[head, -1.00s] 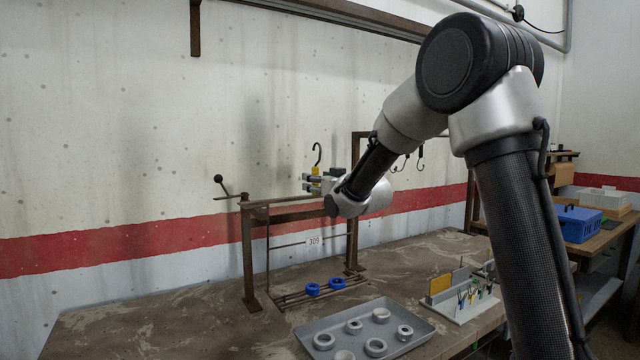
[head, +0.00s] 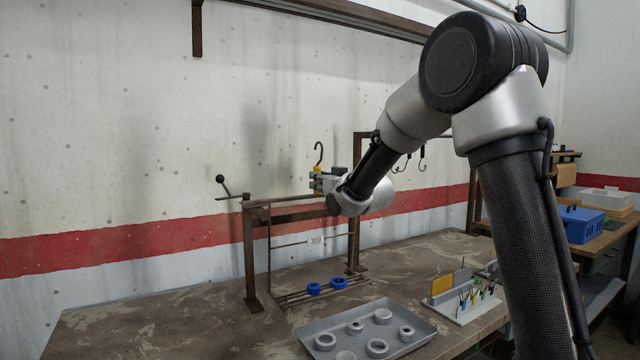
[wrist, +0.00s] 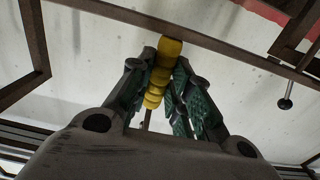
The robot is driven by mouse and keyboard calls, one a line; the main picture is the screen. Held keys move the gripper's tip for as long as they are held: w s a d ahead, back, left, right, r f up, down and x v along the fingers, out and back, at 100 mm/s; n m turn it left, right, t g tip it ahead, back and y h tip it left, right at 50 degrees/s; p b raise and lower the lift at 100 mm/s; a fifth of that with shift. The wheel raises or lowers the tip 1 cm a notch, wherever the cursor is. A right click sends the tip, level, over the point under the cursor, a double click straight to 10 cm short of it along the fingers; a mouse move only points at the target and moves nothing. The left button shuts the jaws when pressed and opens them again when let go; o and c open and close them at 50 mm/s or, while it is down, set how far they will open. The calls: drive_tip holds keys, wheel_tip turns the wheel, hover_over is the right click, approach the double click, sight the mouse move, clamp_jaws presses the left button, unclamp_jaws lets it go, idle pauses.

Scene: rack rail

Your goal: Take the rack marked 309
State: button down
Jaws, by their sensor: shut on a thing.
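The rack marked 309 (head: 316,240) hangs at a brown rail (head: 280,212) above the bench; its thin frame carries the white number tag. Two blue rings (head: 313,288) sit on its bottom bars, just above the bench top. A dark hook (head: 319,152) rises above the rail, with a yellow grip below it. My gripper (head: 319,181) is at this grip. In the wrist view, the ridged yellow grip (wrist: 163,72) stands between the two green-padded fingers, which are shut on it. Whether the hook rests on the rail is unclear.
A grey tray (head: 427,330) of grey rings lies on the bench in front of the rack. A pale holder (head: 466,310) with tools stands to its right. A lever with a black knob (head: 220,179) sticks out at the rail's left end. Empty hooks (head: 421,160) hang behind my arm.

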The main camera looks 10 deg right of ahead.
sight(319, 170)
drive_tip(key=shift+r, duration=1.55)
